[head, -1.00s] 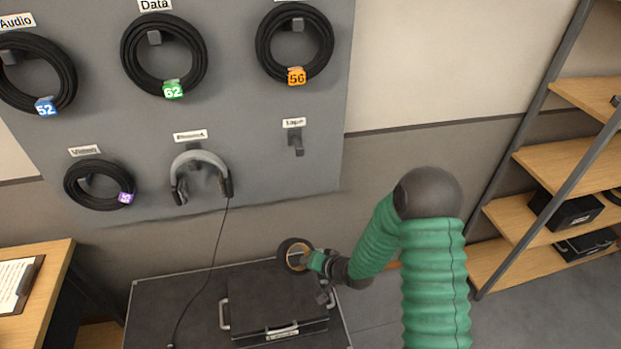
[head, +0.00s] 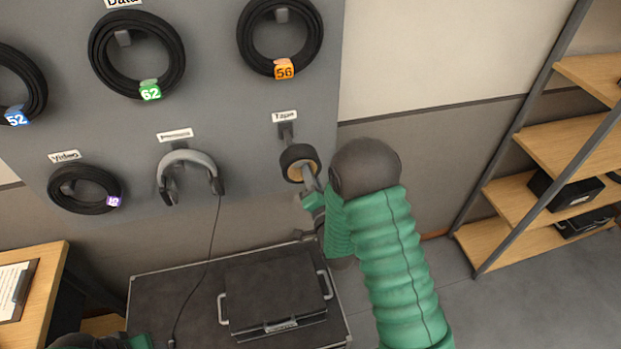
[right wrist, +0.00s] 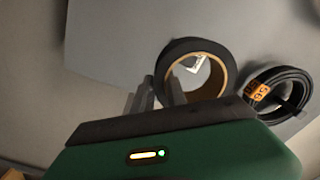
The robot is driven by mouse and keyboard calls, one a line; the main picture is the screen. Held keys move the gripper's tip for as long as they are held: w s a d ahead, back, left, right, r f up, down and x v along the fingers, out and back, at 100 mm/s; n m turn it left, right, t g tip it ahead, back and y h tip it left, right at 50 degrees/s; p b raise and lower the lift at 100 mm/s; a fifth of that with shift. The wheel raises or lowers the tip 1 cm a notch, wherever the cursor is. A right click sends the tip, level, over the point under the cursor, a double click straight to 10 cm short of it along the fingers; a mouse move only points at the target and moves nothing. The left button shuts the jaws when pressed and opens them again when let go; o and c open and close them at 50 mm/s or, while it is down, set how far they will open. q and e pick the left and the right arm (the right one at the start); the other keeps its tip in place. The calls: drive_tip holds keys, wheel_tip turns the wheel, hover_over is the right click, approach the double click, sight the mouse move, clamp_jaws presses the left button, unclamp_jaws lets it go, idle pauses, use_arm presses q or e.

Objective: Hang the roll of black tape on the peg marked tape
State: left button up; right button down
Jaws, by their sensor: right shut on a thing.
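The roll of black tape (head: 291,154) has a tan inner core and is held in front of the grey board, just below the tape peg (head: 286,130). The peg is a small dark hook under the white Tape label (head: 285,115). My right gripper (head: 309,178) is shut on the roll's lower side. In the right wrist view the roll (right wrist: 181,52) sits at the fingertips (right wrist: 162,85), and part of a white label shows through its hole. The roll looks apart from the peg, but the depth gap is hard to judge. My left gripper's fingers are not visible.
Headphones (head: 188,157) hang left of the peg and their cord runs down. Cable coil 56 (head: 246,45) hangs above; it also shows in the right wrist view (right wrist: 300,80). A black case (head: 270,290) lies on the dark bench top below. Wooden shelves (head: 560,145) stand at right.

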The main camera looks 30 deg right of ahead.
drive_tip(key=w, duration=0.3)
drive_tip(key=shift+w+a+f, duration=0.15)
drive_tip(key=shift+f, duration=0.05)
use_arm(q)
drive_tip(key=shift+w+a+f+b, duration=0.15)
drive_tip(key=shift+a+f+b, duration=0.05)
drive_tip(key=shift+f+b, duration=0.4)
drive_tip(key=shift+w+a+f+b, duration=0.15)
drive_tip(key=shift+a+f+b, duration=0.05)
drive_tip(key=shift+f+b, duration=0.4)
use_arm(e)
drive_tip(key=w+d+f, duration=0.2)
drive_tip(key=w, duration=0.5)
drive_tip(key=shift+w, duration=0.2)
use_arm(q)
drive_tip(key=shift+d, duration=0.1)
use_arm(e)
drive_tip(key=shift+d, duration=0.1)
